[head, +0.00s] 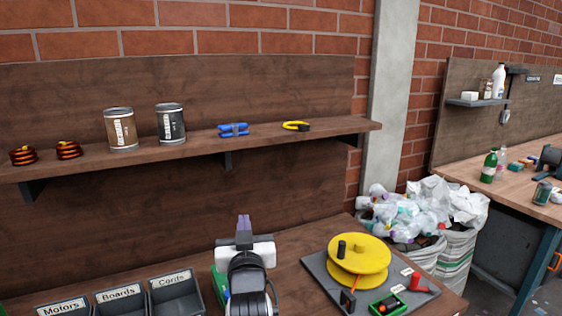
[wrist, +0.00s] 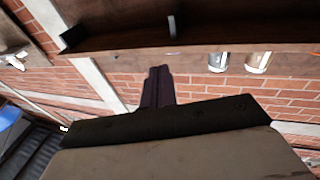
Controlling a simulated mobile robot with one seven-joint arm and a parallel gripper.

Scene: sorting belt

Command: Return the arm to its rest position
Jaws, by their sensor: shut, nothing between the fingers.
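My gripper (head: 244,223) rises in front of the wooden back panel (head: 290,185), above the workbench in the lower middle of the head view. Its dark purple fingers point up and are together with nothing between them. In the wrist view the closed fingers of my gripper (wrist: 157,80) stand out against the brick wall (wrist: 115,64), with the shelf (wrist: 215,36) beyond them. The part of my arm below the white wrist section is cut off by the head view's lower edge.
Labelled bins, including Boards (head: 122,298) and Cords (head: 177,291), sit left of my arm. A yellow reel (head: 360,254) stands on a grey board to the right. The shelf above holds coils, two cans (head: 120,130), blue clamps (head: 233,129) and a yellow ring (head: 293,125).

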